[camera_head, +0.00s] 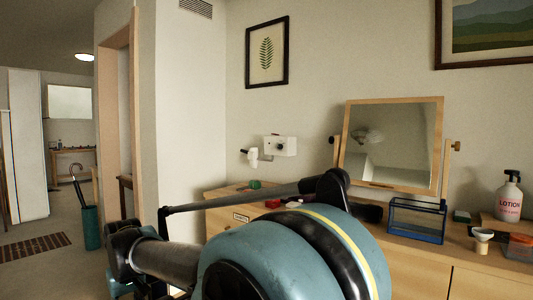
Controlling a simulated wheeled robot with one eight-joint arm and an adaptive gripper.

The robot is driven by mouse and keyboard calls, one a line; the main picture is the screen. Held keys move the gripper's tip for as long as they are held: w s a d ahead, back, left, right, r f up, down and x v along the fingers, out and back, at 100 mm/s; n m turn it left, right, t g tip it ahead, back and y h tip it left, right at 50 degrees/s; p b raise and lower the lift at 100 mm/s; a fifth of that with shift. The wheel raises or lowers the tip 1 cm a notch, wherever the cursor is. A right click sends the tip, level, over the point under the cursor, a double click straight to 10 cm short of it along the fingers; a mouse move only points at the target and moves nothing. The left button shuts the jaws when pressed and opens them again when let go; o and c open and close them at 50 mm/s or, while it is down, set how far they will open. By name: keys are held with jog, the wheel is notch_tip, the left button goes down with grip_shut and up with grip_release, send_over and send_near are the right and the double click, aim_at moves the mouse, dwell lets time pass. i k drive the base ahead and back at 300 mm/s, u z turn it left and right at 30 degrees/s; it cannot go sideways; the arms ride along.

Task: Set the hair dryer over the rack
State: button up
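A small white fixture that looks like a hair dryer (252,156) is at the wall above the dresser's left end, beside a white wall box (281,146) with a dark knob. I cannot tell how it is held there. No rack can be made out with certainty. My arm fills the lower middle, with its large teal joint in front and its links reaching left. My gripper's fingers do not show. The arm hides part of the dresser top and the floor in front of it.
A wooden dresser (475,281) runs along the wall. It bears a tilting mirror (390,145), a blue-edged clear box (417,238), a lotion bottle (508,199) and small items.

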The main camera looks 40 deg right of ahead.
aim_at(253, 152)
jog(key=z, duration=0.6)
jog(key=i, duration=1)
jog(key=z, duration=0.75)
jog(key=i, duration=0.45)
jog(key=z, duration=0.2)
